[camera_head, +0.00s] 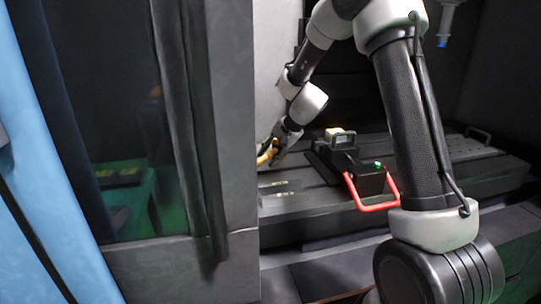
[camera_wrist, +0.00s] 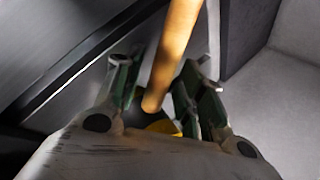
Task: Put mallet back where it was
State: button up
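The mallet's wooden handle (camera_wrist: 172,55) runs from between my fingers to the top edge of the wrist view. A yellow part (camera_wrist: 165,127) and a dark part show beside its lower end, partly hidden by my gripper. My gripper (camera_wrist: 160,95) has a finger on each side of the mallet and appears shut on it; the exact contact is hard to see. In the head view my gripper (camera_head: 277,147) is at the left of the machine opening, with the yellow-orange mallet (camera_head: 265,155) at its tip, above the dark machine table.
The dark machine table (camera_head: 300,203) carries a black fixture with a red handle (camera_head: 376,207) and a green knob (camera_head: 378,164). A grey box-like part (camera_head: 340,139) stands behind it. A grey panel (camera_head: 235,120) borders the opening at left. A tool head (camera_head: 445,25) hangs at upper right.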

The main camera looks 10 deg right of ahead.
jog(key=s+d+r+n, duration=0.1)
jog(key=s+d+r, duration=0.2)
jog(key=s+r, duration=0.35)
jog(key=s+d+r+n, duration=0.1)
jog(key=s+d+r, duration=0.3)
jog(key=s+r, duration=0.3)
jog(key=s+d+r+n+h, duration=0.1)
jog(key=s+d+n+h, duration=0.1)
jog(key=s, duration=1)
jog(key=s+d+r+n+h, duration=0.1)
jog(key=s+d+n, duration=0.4)
jog(key=s, duration=0.8)
jog(key=shift+s+d+r+h, duration=0.15)
jog(key=shift+s+d+h, duration=0.05)
jog(key=shift+d+h, duration=0.6)
jog(key=shift+a, duration=0.1)
